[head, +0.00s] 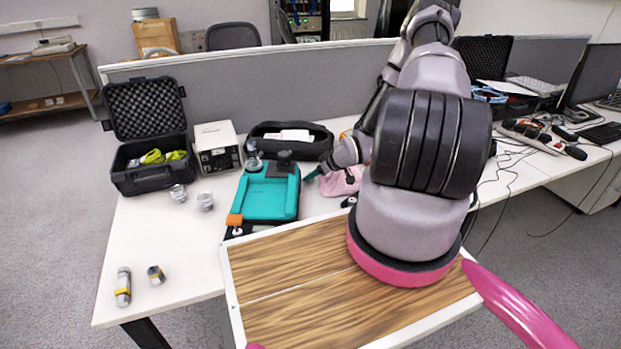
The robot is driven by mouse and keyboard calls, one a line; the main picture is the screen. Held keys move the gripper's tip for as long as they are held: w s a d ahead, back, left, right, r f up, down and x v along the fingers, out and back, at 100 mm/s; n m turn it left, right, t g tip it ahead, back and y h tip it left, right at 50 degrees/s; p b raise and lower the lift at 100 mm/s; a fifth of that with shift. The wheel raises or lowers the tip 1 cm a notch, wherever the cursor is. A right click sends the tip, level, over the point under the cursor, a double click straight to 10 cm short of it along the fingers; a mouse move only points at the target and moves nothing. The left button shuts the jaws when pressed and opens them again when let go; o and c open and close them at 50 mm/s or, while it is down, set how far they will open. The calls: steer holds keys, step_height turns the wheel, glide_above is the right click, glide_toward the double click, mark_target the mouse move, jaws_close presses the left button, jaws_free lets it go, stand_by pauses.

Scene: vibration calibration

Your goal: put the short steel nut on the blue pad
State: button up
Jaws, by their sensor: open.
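Two steel pieces with yellow bands stand at the table's front left in the head view. The shorter one (156,275), apparently the short steel nut, is right of a taller one (123,287). A teal-blue tray-like fixture (268,198) lies mid-table and may be the blue pad; I see no other clear blue pad. My gripper (322,177) is small and partly hidden by my arm, just right of the fixture and well away from the nut. It is open, and I see nothing held in it.
Two silvery round parts (205,201) sit left of the fixture. An open black case (150,178), a white box (216,147) and a black pouch (290,140) stand behind. A pink cloth (342,182) lies near my gripper. The front-left table is mostly clear.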

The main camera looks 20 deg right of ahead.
jaws_close()
